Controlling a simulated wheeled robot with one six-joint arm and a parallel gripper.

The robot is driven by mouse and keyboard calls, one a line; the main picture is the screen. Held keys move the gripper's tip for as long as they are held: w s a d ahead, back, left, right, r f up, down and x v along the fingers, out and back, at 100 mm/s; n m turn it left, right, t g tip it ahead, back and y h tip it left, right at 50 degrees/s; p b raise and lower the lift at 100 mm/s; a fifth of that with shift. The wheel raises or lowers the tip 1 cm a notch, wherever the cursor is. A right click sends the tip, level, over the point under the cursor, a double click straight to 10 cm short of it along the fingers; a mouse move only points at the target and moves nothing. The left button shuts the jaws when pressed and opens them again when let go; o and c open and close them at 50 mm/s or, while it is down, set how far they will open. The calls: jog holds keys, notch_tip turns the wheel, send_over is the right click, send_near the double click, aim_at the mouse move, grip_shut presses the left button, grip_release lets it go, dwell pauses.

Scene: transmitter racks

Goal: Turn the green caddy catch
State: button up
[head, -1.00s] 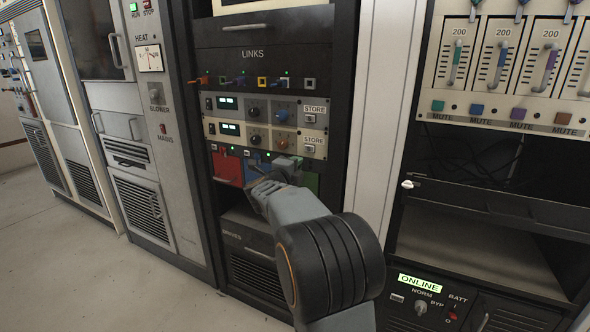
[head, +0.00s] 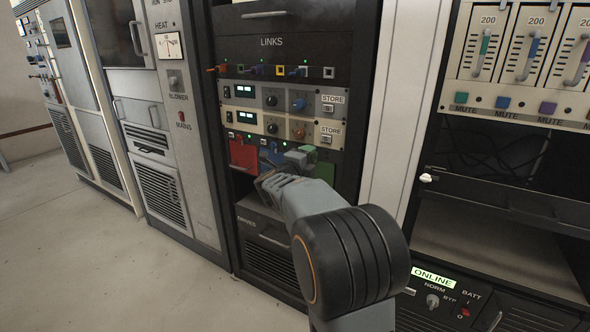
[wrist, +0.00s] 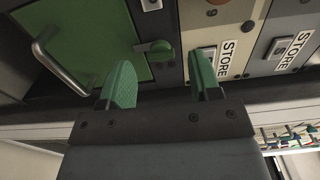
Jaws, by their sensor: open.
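The green caddy (head: 326,173) is at the right end of the row of caddies in the rack, partly hidden behind my arm in the head view. In the wrist view the green caddy (wrist: 105,35) fills the upper left, with a metal handle (wrist: 58,65). Its green catch (wrist: 160,50) is a small knob with a grey lever, at the caddy's right edge. My gripper (wrist: 162,80) is open and empty. Its two green-padded fingers lie on either side of the catch in the picture, with the catch apart from both.
A red caddy (head: 243,154) sits left in the same row; a blue one is mostly hidden by my gripper. Panels with knobs and STORE buttons (head: 329,128) are just above. A drives unit (head: 265,228) is below. A shelf edge (head: 500,195) juts out at right.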

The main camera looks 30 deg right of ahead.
jog(key=p+v, duration=0.2)
jog(key=v, duration=0.9)
jog(key=shift+s+a, duration=0.15)
jog(key=shift+a, duration=0.05)
